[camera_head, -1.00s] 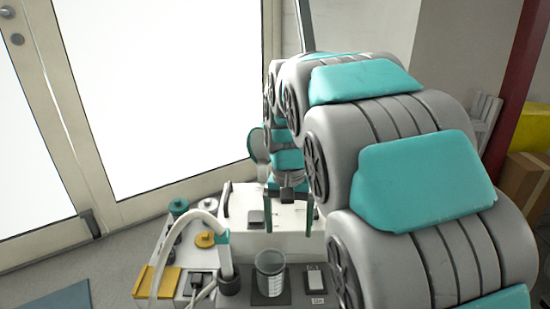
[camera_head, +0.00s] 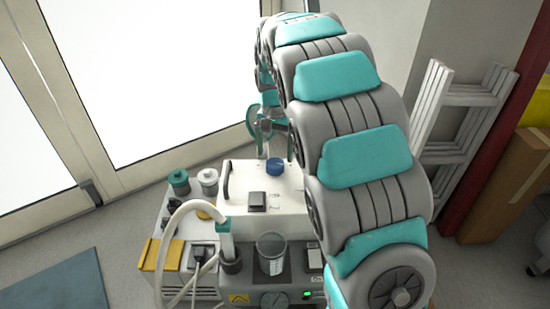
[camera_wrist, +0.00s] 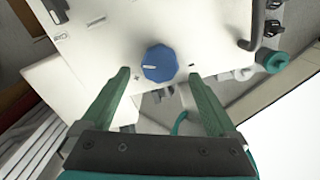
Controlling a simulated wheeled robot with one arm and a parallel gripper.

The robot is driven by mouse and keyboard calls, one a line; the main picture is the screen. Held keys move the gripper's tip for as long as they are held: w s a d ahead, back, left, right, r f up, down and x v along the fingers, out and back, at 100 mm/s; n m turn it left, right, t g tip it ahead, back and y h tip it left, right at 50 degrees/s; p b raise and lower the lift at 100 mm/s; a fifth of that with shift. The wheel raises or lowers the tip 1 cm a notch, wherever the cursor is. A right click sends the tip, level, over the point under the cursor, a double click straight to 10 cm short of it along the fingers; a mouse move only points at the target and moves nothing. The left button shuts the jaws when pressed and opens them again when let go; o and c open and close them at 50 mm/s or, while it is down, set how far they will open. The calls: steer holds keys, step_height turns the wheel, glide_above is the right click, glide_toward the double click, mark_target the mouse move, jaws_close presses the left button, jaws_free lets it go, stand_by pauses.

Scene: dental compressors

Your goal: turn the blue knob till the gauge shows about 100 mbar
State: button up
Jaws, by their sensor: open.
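The blue knob (camera_head: 273,167) stands on the white top of the compressor unit (camera_head: 295,190). In the wrist view the blue knob (camera_wrist: 160,63) shows a white pointer line on its face, directed to the left. My gripper (camera_wrist: 158,75) is open, its two green fingers on either side of the knob in the picture, with gaps to both. I cannot tell how far above the knob the fingertips are. The gauge (camera_head: 273,299) is a round dial at the bottom edge of the head view, partly cut off; its reading is too small to tell.
A glass beaker (camera_head: 271,254) stands in front of the unit, beside a pale hose (camera_head: 170,235). A black handle (camera_head: 226,181) and a dark switch (camera_head: 257,201) sit near the knob.

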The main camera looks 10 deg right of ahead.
mark_target(275, 163)
steer(key=shift+f, duration=1.75)
steer(key=c, duration=1.4)
